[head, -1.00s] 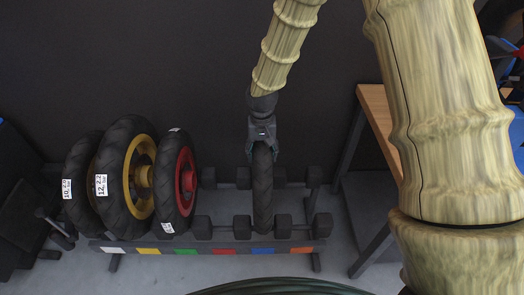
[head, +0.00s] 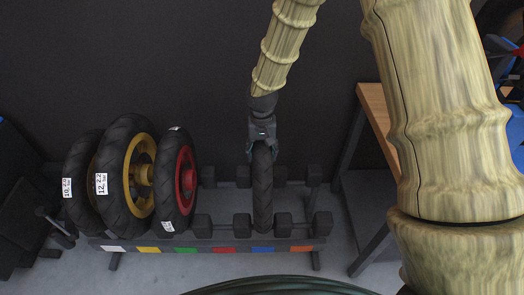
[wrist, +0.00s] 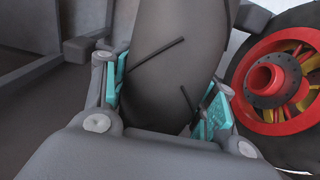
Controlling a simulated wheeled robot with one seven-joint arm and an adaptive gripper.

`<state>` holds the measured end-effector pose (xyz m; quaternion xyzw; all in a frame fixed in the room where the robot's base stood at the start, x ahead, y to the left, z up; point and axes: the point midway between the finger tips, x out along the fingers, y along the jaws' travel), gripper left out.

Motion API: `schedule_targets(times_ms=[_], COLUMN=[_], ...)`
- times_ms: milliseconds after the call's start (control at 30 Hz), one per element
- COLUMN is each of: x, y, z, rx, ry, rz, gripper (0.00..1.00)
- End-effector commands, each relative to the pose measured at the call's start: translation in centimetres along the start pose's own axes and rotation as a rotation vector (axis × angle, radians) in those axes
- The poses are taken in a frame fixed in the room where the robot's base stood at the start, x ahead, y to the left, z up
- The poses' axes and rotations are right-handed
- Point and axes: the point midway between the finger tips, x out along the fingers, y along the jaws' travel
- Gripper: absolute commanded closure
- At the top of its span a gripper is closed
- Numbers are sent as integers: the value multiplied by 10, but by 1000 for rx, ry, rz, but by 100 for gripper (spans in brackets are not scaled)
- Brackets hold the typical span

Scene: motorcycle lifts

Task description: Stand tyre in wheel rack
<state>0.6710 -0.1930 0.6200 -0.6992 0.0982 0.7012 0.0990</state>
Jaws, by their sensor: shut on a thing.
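My gripper (head: 262,152) is shut on the top of a narrow black tyre (head: 263,190), seen edge-on and upright in the head view. The tyre's lower part is between the dark rollers of the wheel rack (head: 190,245), in line with the blue marker (head: 262,249). Whether it bears fully on the rack cannot be told. In the wrist view the tyre (wrist: 175,60) lies between the teal finger pads (wrist: 165,100), one on each side.
Three tyres stand at the rack's left: one with a red wheel (head: 186,180), one with a yellow wheel (head: 143,174), and a labelled one (head: 75,190). A wooden-topped bench (head: 374,105) is on the right. A dark green coil (head: 280,287) lies in front.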

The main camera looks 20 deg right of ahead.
Motion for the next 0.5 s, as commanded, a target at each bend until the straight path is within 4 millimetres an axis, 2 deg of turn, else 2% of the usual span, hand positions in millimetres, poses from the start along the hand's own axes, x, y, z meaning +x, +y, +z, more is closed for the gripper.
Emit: schedule_targets(times_ms=[500], x=[3], y=[0], z=[-1], rx=[0], ry=[2], rz=[-1], gripper=[100])
